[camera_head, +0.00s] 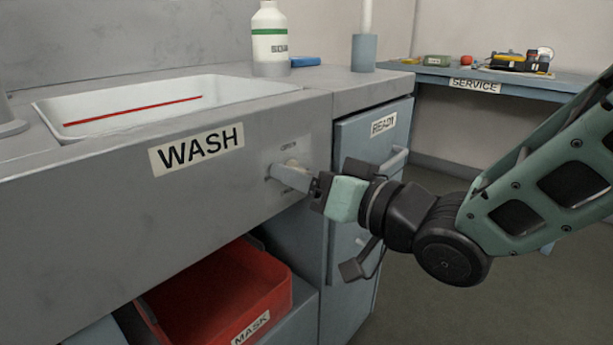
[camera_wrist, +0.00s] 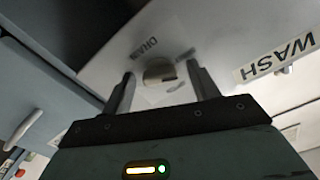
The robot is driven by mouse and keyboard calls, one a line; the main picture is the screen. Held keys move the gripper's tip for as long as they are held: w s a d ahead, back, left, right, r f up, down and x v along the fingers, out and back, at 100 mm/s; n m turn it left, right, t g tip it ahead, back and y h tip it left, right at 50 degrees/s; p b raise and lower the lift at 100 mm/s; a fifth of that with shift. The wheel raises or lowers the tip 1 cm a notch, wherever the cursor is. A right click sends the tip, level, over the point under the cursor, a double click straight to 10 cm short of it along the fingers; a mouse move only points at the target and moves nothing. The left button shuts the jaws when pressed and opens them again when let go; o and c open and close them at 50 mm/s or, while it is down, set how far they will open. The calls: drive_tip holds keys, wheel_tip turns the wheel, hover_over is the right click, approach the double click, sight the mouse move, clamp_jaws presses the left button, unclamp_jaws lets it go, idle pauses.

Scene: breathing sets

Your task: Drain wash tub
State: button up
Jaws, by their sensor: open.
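The wash tub (camera_head: 150,108) is a white basin sunk in the grey counter at the left of the head view, with a red line along its inner wall. Whether it holds water I cannot tell. The front panel below bears a WASH label (camera_head: 197,149). To the label's right is the drain control, a small pale knob (camera_head: 292,163) partly hidden by my gripper (camera_head: 283,174). In the wrist view the drain knob (camera_wrist: 159,72) lies between the two open fingers of my gripper (camera_wrist: 163,82), beside a label reading DRAIN. The fingers straddle the knob; contact is not clear.
A red MASK bin (camera_head: 215,295) sits below the counter. A cabinet door (camera_head: 372,140) with a handle stands right of the drain panel, near my wrist. A bottle (camera_head: 270,40) stands on the counter. A blue SERVICE table (camera_head: 500,82) is at the back right.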

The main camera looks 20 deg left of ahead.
drive_tip(key=c, duration=1)
drive_tip(key=shift+n+b, duration=1.45)
drive_tip(key=shift+n, duration=1.15)
drive_tip(key=o, duration=1)
drive_tip(key=shift+d, duration=0.15)
